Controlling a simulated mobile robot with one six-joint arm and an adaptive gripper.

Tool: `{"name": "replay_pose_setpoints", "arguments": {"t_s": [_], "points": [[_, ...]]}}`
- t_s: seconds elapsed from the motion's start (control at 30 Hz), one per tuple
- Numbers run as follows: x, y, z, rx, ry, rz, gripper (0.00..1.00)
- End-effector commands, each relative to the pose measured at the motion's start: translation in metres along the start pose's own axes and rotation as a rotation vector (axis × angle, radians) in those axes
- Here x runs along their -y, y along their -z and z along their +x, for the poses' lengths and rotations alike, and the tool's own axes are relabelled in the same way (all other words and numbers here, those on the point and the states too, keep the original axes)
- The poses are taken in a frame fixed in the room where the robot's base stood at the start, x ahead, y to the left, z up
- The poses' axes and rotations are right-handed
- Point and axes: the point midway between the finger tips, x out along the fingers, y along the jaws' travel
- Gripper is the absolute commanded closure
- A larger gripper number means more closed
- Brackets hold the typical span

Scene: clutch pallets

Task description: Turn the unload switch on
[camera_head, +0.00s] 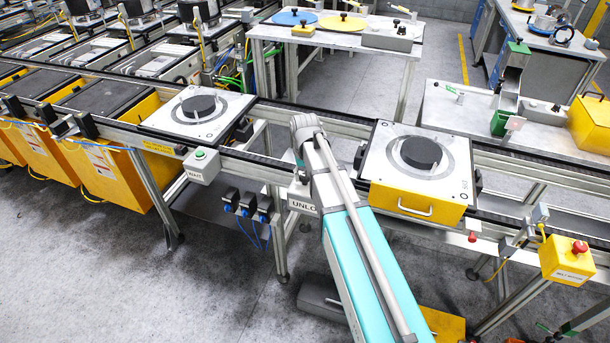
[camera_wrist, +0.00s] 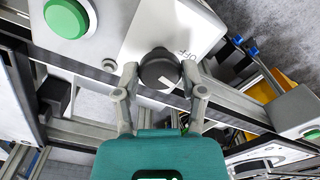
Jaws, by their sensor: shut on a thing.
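The unload switch is a round black knob (camera_wrist: 159,66) with a short white mark, on a pale switch box (camera_wrist: 150,27) in the wrist view. My gripper (camera_wrist: 160,74) is shut on the knob, one finger on each side. In the head view the box's label (camera_head: 302,206) reads "UNLO" before my arm cuts it off. My arm hides the knob and my fingertips there. A large green button (camera_wrist: 67,17) sits to the left of the knob in the wrist view.
A box labelled "WAIT" (camera_head: 201,166) with a green button hangs left of my arm. Two pallets with black discs, one left (camera_head: 176,128) and one right (camera_head: 381,171), sit on the conveyor. A yellow box with a red button (camera_head: 567,262) stands at far right.

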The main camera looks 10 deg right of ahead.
Motion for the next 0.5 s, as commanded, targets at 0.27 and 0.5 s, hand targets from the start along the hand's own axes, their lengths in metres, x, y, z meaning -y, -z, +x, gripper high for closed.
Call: {"name": "replay_pose_setpoints", "arguments": {"t_s": [0.27,0.5], "points": [[-0.0006,-0.0003,0.0003,0.0,-0.002,0.248,0.94],[-0.0005,-0.0005,0.0004,0.0,-0.002,0.475,0.94]]}}
